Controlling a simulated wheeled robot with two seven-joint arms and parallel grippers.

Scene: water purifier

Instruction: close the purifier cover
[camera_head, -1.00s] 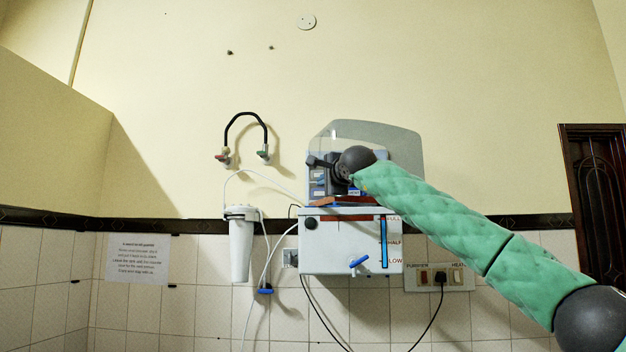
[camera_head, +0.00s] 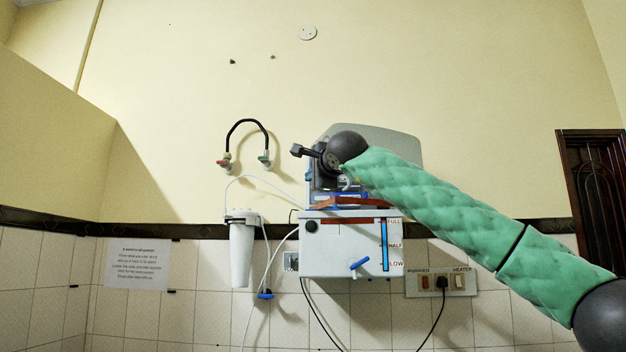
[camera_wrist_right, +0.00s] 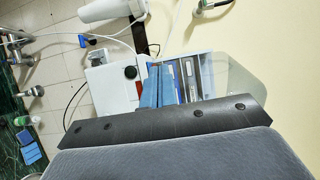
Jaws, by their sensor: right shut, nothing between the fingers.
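The white water purifier (camera_head: 340,258) hangs on the wall, with a blue tap and a blue level strip on its front. Its top part, with grey and blue pieces, is largely hidden behind my right gripper and arm; these pieces also show in the right wrist view (camera_wrist_right: 190,78). A grey, see-through-looking panel shape (camera_head: 390,138) rises above it, apparently the raised cover or its shadow. My right gripper (camera_head: 297,150) is shut and empty, pointing left in front of the upper part. I cannot tell whether it touches the cover. My left gripper is not in view.
A white filter canister (camera_head: 241,252) with thin hoses hangs left of the purifier. A black curved pipe with taps (camera_head: 246,123) is at upper left. A switch panel (camera_head: 440,283) with a plug sits lower right.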

